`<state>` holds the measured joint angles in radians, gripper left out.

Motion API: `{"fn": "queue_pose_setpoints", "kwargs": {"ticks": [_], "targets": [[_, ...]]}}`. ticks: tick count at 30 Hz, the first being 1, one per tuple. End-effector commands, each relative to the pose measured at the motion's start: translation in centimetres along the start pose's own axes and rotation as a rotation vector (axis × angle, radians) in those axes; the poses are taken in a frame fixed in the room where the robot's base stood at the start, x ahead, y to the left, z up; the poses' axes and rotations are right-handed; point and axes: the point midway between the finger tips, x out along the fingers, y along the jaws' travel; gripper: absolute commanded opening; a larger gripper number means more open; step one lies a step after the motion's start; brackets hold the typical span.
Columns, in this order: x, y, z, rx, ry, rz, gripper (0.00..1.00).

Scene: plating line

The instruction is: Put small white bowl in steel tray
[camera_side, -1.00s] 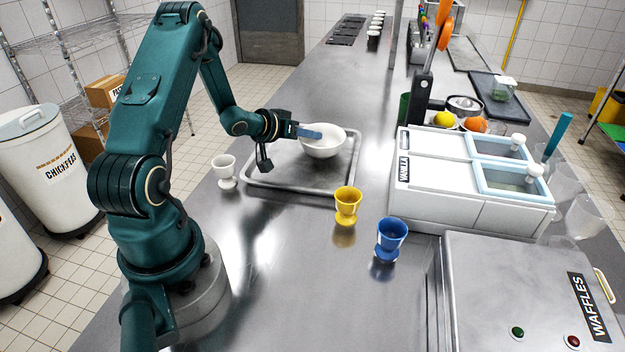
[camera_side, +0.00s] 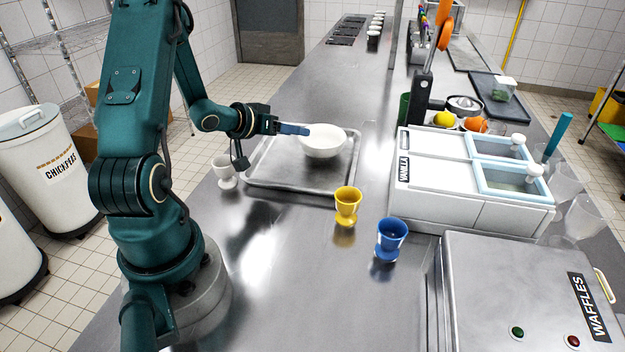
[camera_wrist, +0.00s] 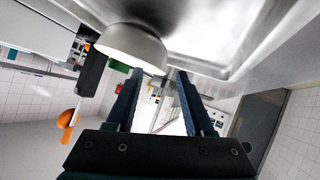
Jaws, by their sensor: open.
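The small white bowl (camera_side: 324,142) sits upright in the steel tray (camera_side: 262,174), toward its back right part. My gripper (camera_side: 305,130) is at the bowl's left rim in the side view, pointing right; whether it touches the rim is unclear there. In the wrist view my gripper (camera_wrist: 157,75) shows two blue fingers spread apart with nothing between them. The bowl (camera_wrist: 133,46) is beyond the left fingertip in that view, and the tray (camera_wrist: 215,72) fills the upper right.
A white egg cup (camera_side: 224,172) stands left of the tray. A yellow egg cup (camera_side: 347,206) and a blue egg cup (camera_side: 391,240) stand in front. A white ice cream container (camera_side: 440,190) is on the right, behind a waffle maker (camera_side: 510,290).

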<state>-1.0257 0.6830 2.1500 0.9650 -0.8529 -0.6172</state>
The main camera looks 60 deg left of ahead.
Motion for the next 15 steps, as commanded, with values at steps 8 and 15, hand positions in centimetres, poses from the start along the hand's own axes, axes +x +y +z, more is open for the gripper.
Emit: {"fn": "queue_pose_setpoints", "kwargs": {"ticks": [8,15], "targets": [[-1.4,0.6,-0.7,0.049,-0.015,-0.032,0.53],[-3.5,4.6,-3.7,0.258,-0.093,-0.192,0.53]]}}
